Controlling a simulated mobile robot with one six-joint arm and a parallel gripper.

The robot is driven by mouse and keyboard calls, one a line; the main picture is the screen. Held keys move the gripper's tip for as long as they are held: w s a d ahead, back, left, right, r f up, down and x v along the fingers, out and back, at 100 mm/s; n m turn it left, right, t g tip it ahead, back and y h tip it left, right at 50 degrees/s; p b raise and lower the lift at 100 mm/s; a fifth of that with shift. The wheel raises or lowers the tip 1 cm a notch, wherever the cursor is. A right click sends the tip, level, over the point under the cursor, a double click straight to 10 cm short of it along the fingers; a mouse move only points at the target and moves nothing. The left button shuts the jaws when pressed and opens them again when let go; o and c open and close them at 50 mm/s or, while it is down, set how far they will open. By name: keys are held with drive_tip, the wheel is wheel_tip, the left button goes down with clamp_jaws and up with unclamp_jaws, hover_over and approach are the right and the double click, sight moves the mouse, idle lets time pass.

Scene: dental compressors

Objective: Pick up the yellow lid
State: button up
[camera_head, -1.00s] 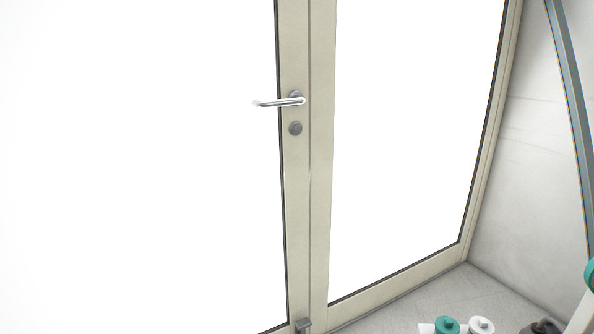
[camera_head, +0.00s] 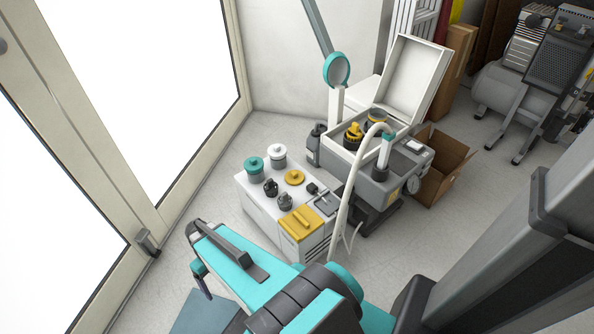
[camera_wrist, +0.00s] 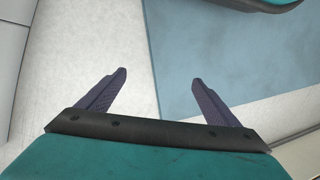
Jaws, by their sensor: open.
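In the head view, a round yellow lid (camera_head: 294,177) with a small raised centre lies flat on the white cabinet (camera_head: 256,208). A flat rectangular yellow piece (camera_head: 293,226) with a bar-like handle lies at the cabinet's near end; I cannot tell whether it is also a lid. My gripper (camera_wrist: 158,77) is open and empty in the wrist view, its two dark fingers spread over pale floor and the edge of a blue mat (camera_wrist: 215,50). No yellow lid shows in the wrist view, and the gripper is apart from the cabinet items.
A teal-lidded jar (camera_head: 253,165), a white-lidded jar (camera_head: 278,153) and small dark fittings (camera_head: 271,187) crowd around the round lid. A grey machine with an open white box (camera_head: 352,148) and a pale hose (camera_head: 347,205) stand right of the cabinet. Glass doors (camera_head: 150,95) are at left.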

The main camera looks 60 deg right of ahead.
drive_tip(key=w+d+r+t+p, duration=0.1)
drive_tip(key=w+d+r, duration=0.25)
drive_tip(key=d, duration=0.35)
drive_tip(key=w+d+r+t, duration=0.1)
drive_tip(key=w+d+r, duration=0.2)
drive_tip(key=d+r, duration=0.25)
drive_tip(key=t+p, duration=0.1)
drive_tip(key=t, duration=0.3)
approach(268, 181)
drive_tip(key=shift+h, duration=0.3)
drive_tip(key=x, duration=0.6)
drive_tip(key=shift+w+a+f, duration=0.1)
drive_tip(key=shift+w+a, duration=0.1)
drive_tip(key=s+d+r+t+h, duration=0.1)
drive_tip(key=s+d+r, duration=0.4)
drive_tip(key=s+d, duration=0.4)
drive_tip(key=d, duration=0.3)
drive_tip(key=shift+s+d+n+p, duration=0.15)
drive_tip(key=shift+s+n+p, duration=0.2)
drive_tip(key=shift+s+n, duration=0.05)
drive_tip(key=b+x, duration=0.2)
drive_tip(key=x, duration=0.6)
drive_tip(key=shift+w, duration=0.1)
drive_tip(key=shift+f, duration=0.2)
